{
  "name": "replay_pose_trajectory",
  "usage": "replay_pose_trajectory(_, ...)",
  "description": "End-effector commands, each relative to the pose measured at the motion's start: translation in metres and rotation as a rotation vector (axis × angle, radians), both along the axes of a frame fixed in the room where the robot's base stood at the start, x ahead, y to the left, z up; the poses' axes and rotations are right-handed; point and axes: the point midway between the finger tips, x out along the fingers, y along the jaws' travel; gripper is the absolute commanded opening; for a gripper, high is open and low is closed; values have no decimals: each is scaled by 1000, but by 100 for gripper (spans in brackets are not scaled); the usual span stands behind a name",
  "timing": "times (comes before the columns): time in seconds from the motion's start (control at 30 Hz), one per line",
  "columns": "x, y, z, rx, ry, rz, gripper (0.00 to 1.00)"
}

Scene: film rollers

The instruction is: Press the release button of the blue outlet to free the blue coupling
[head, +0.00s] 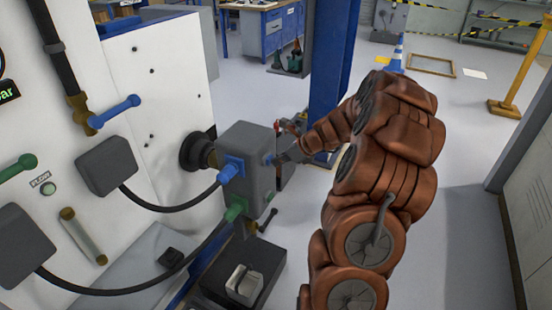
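A grey block (250,140) stands out from the white panel on a round black mount. The blue coupling (229,172) sits at the block's left face, with a black cable running from it. The blue outlet is not clearly distinct from the coupling.
A green coupling (236,209) with a cable sits below on the block. A dark box with a light grey switch (245,284) stands beneath. A blue post (331,75) rises just behind my arm. Grey cabinets (525,180) line the right; floor between is clear.

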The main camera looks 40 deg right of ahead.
Motion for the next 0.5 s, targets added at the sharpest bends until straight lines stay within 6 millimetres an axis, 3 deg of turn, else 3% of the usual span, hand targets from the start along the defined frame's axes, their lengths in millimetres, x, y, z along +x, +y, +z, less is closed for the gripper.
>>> replay_pose_trajectory(0.17, -25, -20, 12, -8, -2, -11, 0)
replay_pose_trajectory(0.5, -61, -33, 54, -6, 3, 3, 0)
